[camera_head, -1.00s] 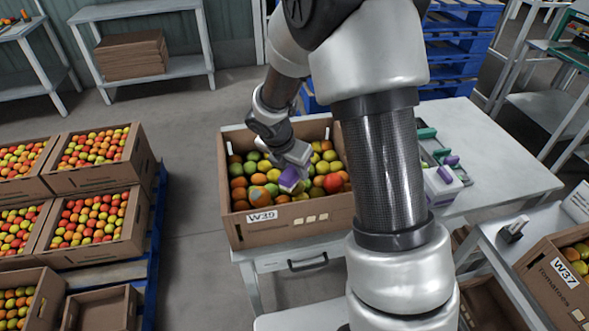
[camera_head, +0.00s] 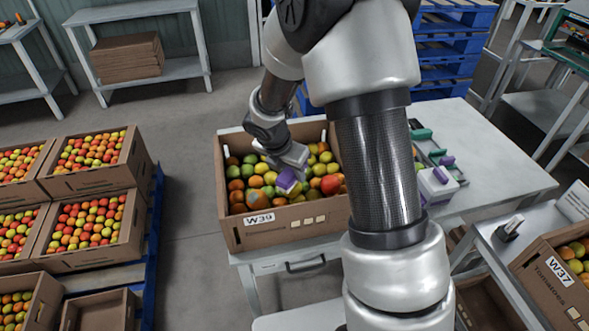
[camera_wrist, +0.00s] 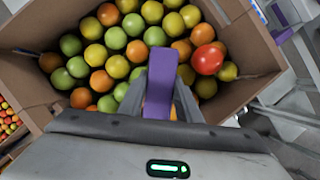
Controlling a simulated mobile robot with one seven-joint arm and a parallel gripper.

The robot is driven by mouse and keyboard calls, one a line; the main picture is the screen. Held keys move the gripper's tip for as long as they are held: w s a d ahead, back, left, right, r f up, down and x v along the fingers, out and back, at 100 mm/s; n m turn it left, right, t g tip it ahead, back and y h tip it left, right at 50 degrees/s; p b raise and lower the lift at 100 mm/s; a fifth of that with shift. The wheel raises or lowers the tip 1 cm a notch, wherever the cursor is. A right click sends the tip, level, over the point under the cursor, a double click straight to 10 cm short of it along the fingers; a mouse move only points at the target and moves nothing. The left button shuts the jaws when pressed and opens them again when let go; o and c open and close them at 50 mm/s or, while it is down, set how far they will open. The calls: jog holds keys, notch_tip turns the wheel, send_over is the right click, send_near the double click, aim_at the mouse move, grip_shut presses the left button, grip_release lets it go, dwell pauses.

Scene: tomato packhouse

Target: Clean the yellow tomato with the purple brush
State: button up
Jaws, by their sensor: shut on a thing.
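My gripper (camera_head: 293,172) is shut on the purple brush (camera_head: 286,183), over the cardboard crate W39 (camera_head: 240,235). In the wrist view the purple brush (camera_wrist: 160,78) sticks out between the two fingers, above the tomatoes. The crate holds green, orange and yellow tomatoes and one large red one (camera_wrist: 207,60). Several yellow tomatoes lie in it, one (camera_wrist: 152,12) at the far side; I cannot tell which one the task names. The brush hides the tomatoes under it, and I cannot tell whether it touches any.
The crate stands on a white table (camera_head: 490,150). A white holder with purple parts (camera_head: 437,183) and green-handled tools (camera_head: 423,134) lie to its right. Crate W37 (camera_head: 548,270) is at the right edge. Full tomato crates (camera_head: 105,180) stand at the left.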

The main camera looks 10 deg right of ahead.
jog(key=shift+s+a+b, duration=0.3)
jog(key=shift+s+a, duration=0.7)
jog(key=shift+w+d+p, duration=1.1)
jog(key=shift+w+d, duration=0.5)
jog(key=shift+s, duration=0.1)
jog(key=shift+s+a+b, duration=0.65)
jog(key=shift+s+a, duration=0.85)
jog(key=shift+a, duration=0.1)
jog(key=shift+w+d, duration=0.1)
jog(key=shift+d, duration=0.05)
jog(key=shift+w+d+p, duration=1.1)
jog(key=shift+w+d, duration=0.35)
jog(key=shift+w, duration=0.05)
